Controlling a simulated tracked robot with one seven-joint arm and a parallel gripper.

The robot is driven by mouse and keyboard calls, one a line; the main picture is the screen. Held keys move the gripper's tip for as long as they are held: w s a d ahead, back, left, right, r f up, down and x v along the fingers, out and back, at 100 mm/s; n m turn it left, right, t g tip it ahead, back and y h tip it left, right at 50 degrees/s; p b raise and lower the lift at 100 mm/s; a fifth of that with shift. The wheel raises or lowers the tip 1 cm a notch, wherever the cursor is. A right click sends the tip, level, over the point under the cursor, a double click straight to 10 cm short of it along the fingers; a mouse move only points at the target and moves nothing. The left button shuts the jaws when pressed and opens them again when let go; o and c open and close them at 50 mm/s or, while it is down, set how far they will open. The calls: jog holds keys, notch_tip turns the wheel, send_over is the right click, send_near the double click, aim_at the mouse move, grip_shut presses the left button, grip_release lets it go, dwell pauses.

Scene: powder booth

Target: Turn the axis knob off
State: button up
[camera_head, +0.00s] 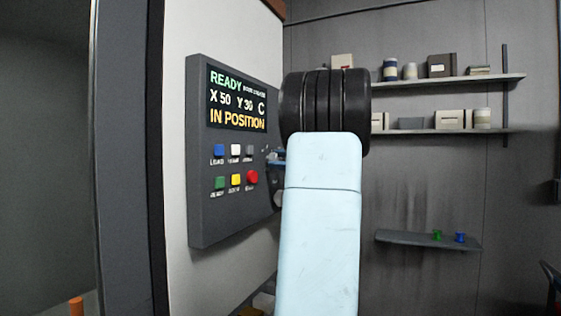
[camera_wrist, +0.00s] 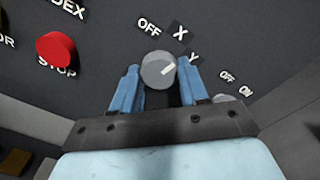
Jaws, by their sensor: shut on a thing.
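The axis knob (camera_wrist: 158,70) is a round grey knob on the dark control panel (camera_head: 215,225). Its light pointer mark aims right and slightly up, toward the Y label (camera_wrist: 194,57). The X label (camera_wrist: 180,33) is above it to the right and the OFF label (camera_wrist: 149,28) is above it. My gripper (camera_wrist: 160,66) has its blue fingers on either side of the knob, shut on it. In the head view, my arm hides the knob and most of my gripper; a bit of blue finger shows at the panel's right edge.
A red STOP button (camera_wrist: 56,50) is left of the knob. A second control with OFF and ON labels (camera_wrist: 236,83) lies close to the right finger. The panel display (camera_head: 238,99) reads READY, X 50, Y 30 C, IN POSITION. Shelves (camera_head: 450,80) are on the back wall.

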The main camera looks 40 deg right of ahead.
jog(key=n, duration=0.6)
jog(key=shift+d+f, duration=0.1)
jog(key=shift+d, duration=0.05)
jog(key=n, duration=0.6)
jog(key=shift+f, duration=0.1)
dwell(0.5)
jog(key=o, duration=0.9)
jog(key=shift+c, duration=0.2)
jog(key=shift+o, duration=1)
jog(key=shift+n, duration=0.3)
jog(key=v, duration=1.3)
jog(key=shift+s, duration=0.35)
